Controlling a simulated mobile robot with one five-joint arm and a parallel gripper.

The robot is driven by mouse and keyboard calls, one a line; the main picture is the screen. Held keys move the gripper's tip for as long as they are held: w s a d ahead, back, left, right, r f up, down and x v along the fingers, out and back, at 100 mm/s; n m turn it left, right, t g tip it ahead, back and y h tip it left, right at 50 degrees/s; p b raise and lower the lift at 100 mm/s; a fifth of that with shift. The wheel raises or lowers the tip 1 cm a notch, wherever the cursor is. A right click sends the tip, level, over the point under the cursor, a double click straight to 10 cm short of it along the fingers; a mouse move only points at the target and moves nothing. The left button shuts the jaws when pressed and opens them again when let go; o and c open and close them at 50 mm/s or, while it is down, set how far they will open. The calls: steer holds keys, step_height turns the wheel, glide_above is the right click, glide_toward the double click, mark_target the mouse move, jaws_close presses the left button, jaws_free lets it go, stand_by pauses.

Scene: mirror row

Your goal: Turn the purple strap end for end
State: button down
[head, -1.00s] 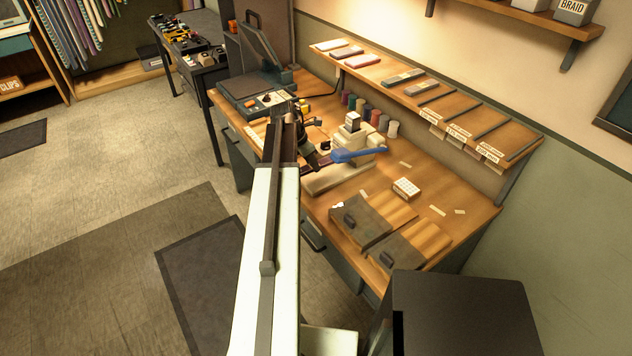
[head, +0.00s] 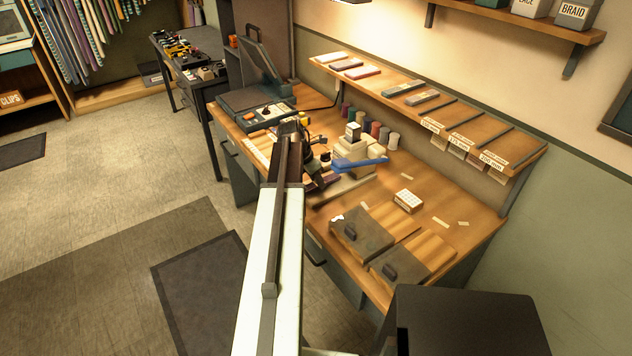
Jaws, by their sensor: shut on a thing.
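My arm reaches away over the workbench in the head view, and my gripper (head: 318,170) is at its far end, beside the cream machine. A small dark purple piece, seemingly the purple strap (head: 331,179), shows at the jaws. My gripper is shut on it. Most of the strap is hidden by my arm and gripper or too small to make out, so I cannot tell which way its ends point.
The cream machine (head: 352,148) with a blue lever (head: 362,164) stands close right of my gripper. Several thread spools (head: 375,128) stand behind it. A press (head: 255,100) is at left. A small white box (head: 408,200) and two dark-lidded blocks (head: 362,233) lie to the right.

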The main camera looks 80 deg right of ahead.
mark_target(310, 186)
steer(key=shift+f+b, duration=0.55)
steer(key=shift+f, duration=0.05)
steer(key=c, duration=0.9)
jaws_free()
steer(key=shift+c, duration=0.2)
steer(key=shift+r, duration=0.15)
steer(key=p+v, duration=0.7)
steer(key=shift+w+a+r, duration=0.1)
steer(key=shift+a+r, duration=0.05)
steer(key=shift+r, duration=0.2)
steer(key=shift+f, duration=0.15)
